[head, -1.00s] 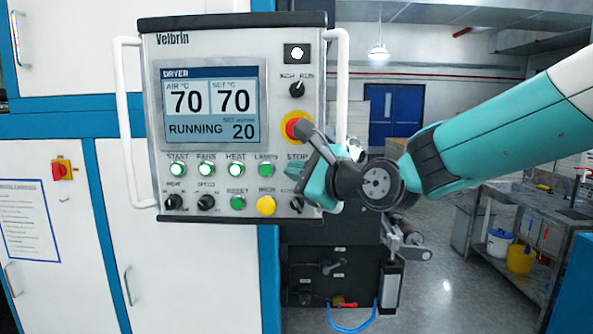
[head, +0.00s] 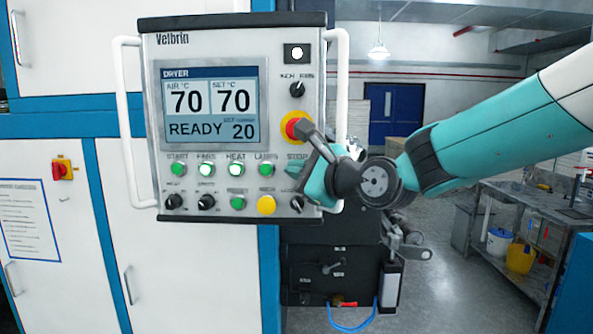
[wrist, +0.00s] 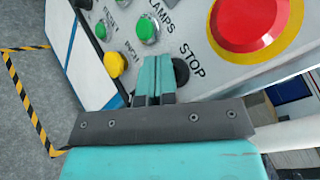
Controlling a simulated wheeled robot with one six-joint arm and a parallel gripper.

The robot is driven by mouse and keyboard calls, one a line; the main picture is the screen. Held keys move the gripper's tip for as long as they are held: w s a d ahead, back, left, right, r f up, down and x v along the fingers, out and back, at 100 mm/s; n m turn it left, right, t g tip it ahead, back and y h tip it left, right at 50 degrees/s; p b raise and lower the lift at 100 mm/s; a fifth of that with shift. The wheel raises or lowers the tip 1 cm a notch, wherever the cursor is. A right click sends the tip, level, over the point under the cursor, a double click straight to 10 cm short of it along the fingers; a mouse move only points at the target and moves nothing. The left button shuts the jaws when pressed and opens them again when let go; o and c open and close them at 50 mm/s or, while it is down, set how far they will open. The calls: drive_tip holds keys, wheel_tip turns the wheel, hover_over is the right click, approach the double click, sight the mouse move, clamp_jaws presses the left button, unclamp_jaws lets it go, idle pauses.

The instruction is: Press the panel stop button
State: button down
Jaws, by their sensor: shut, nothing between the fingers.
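The control panel (head: 155,110) faces me at the centre left of the head view, its screen (head: 210,105) reading READY. The STOP label shows in the wrist view (wrist: 192,60). The stop button itself is hidden behind my gripper's fingertips. My gripper (head: 294,171) is shut and empty, its tips at the panel face just under the STOP label. The wrist view shows the closed fingers (wrist: 152,66) against the panel beside the LAMPS button (wrist: 147,29). Whether the tips touch the button cannot be seen.
A large red emergency button (head: 295,128) on a yellow base sits just above my gripper. A yellow button (head: 266,205) and black knobs lie below. A white handle (head: 340,90) runs along the panel's right edge. Open floor and a bench (head: 520,215) lie to the right.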

idle(0.3)
drive_tip(key=shift+s, duration=0.85)
drive_tip(key=s, duration=0.5)
drive_tip(key=shift+a+b, duration=0.1)
drive_tip(key=shift+b, duration=0.25)
drive_tip(key=s+d+f+n+g+h+b, duration=0.4)
drive_tip(key=s+d+f+n+g, duration=0.2)
drive_tip(key=s+f+n, duration=0.5)
drive_tip(key=s+d+f+n+g+h+b, duration=0.3)
drive_tip(key=s+d+f+n+g, duration=0.3)
drive_tip(key=s+f+n, duration=0.5)
drive_tip(key=s+d+n, duration=0.2)
drive_tip(key=s, duration=0.2)
drive_tip(key=shift+d+f+n+h+b, duration=0.15)
drive_tip(key=shift+d+n+h+b, duration=0.15)
drive_tip(key=shift+d+h+b, duration=0.1)
